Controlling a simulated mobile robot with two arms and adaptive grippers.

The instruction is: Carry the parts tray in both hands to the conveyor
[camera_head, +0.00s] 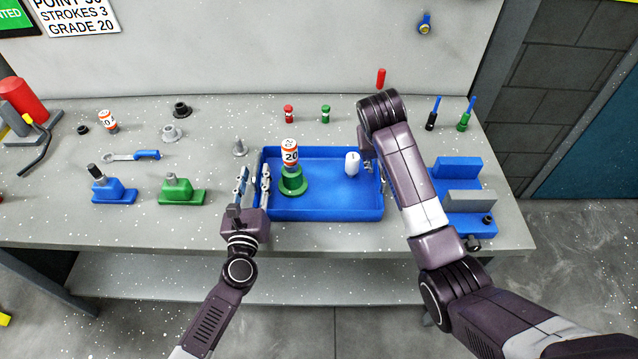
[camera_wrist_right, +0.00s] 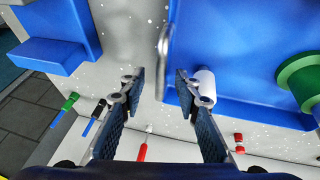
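The blue parts tray (camera_head: 325,213) sits on the grey bench. It holds a green flanged part (camera_head: 292,184) with an orange-and-white can marked 20 (camera_head: 290,152) at it, and a white cylinder (camera_head: 352,164). My left gripper (camera_head: 254,178) is at the tray's left end, fingers apart, one on each side of the end wall. My right gripper is at the tray's right end, mostly hidden by its arm in the head view. In the right wrist view my right gripper (camera_wrist_right: 159,78) is open, with a grey tray handle (camera_wrist_right: 163,45) just beyond and between its fingertips. No conveyor shows.
Right of the tray is a blue stepped block (camera_head: 458,168), also in the right wrist view (camera_wrist_right: 48,54). Left are a blue fixture (camera_head: 115,192), a green fixture (camera_head: 182,192) and a wrench (camera_head: 130,155). Red and green small parts (camera_head: 325,114) stand behind the tray.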

